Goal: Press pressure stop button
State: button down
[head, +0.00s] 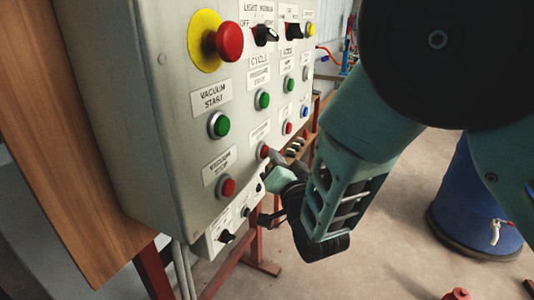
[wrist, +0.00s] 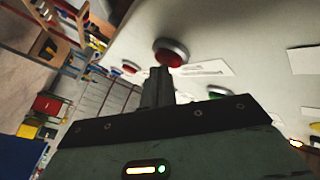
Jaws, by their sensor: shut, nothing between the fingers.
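The grey control panel (head: 185,75) fills the left of the head view. In its second column, a red button (head: 263,150) sits below a green button (head: 263,100); its small label is too blurred to read surely, but its place fits the pressure stop button. My gripper (head: 273,158) is shut and empty, its tips at the right edge of this red button. In the wrist view, the red button (wrist: 171,53) with a metal ring lies just beyond the shut fingertips (wrist: 160,72). I cannot tell whether they touch.
The vacuum stop button (head: 226,187) and green vacuum start button (head: 219,124) are on the left column. A large red mushroom button (head: 229,41) on a yellow disc juts out above. Black knobs (head: 265,34) line the top. A blue drum (head: 468,195) stands on the floor at right.

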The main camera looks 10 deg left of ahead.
jog(key=shift+s+d, duration=0.25)
jog(key=shift+d, duration=0.35)
jog(key=d, duration=0.1)
jog(key=s+d+b, duration=0.1)
jog(key=d, duration=0.1)
jog(key=d+b, duration=0.1)
jog(key=shift+s+d, duration=0.35)
jog(key=shift+s, duration=0.05)
dwell(0.5)
jog(key=s+d+n+g+h+p, duration=0.3)
jog(key=s+d+n+g, duration=0.2)
jog(key=s+g, duration=0.4)
jog(key=s+d+r+n+g+h+p, duration=0.1)
jog(key=s+d+n+g+h+p, duration=0.2)
jog(key=s, duration=1.7)
jog(key=d+n+g+h, duration=0.1)
jog(key=d+n+g, duration=0.1)
jog(key=d+g, duration=0.2)
jog(key=shift+d+g+h, duration=0.15)
jog(key=shift+g+h, duration=0.15)
jog(key=shift+g, duration=0.6)
